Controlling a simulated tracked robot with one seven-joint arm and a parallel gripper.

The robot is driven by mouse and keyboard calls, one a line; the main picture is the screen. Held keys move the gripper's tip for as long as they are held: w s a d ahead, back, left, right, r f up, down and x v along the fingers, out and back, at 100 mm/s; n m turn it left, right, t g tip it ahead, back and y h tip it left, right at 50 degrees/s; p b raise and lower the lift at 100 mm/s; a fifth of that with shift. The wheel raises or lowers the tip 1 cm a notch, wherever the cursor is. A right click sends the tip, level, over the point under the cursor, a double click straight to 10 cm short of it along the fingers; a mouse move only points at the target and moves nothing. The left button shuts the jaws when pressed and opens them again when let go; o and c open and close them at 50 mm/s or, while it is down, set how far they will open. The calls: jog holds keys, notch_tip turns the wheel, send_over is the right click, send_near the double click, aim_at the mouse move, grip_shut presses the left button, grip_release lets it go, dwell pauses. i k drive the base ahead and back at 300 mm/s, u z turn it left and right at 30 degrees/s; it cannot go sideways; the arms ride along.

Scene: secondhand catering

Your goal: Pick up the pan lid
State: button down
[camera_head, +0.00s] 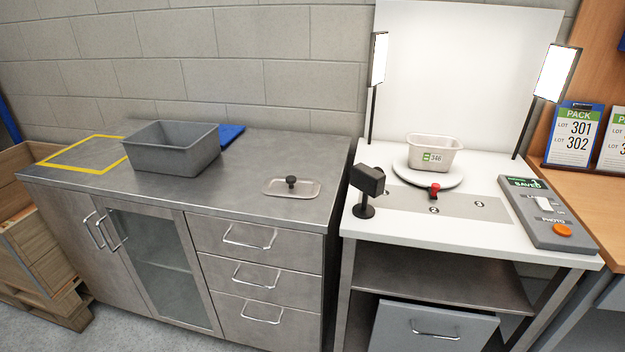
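The pan lid (307,189) is a flat, rectangular metal lid with rounded corners and a dark round knob (291,180) on top. It lies flat on the right part of the steel counter (230,190), near the front edge and above the drawers. Nothing rests on it. My gripper does not show in this view.
A grey bin (172,158) stands on the counter left of the lid, with a blue item (231,134) behind it. A photo table to the right bears a small camera (366,185), a turntable (447,181) with a labelled tub (434,154), and a control panel (545,215).

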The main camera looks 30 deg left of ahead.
aim_at(290, 186)
jog(key=z, duration=1.45)
jog(key=i, duration=0.1)
jog(key=u, duration=2.95)
jog(key=k, duration=0.85)
jog(key=u, duration=0.2)
jog(key=i, duration=0.85)
jog(key=u, duration=0.1)
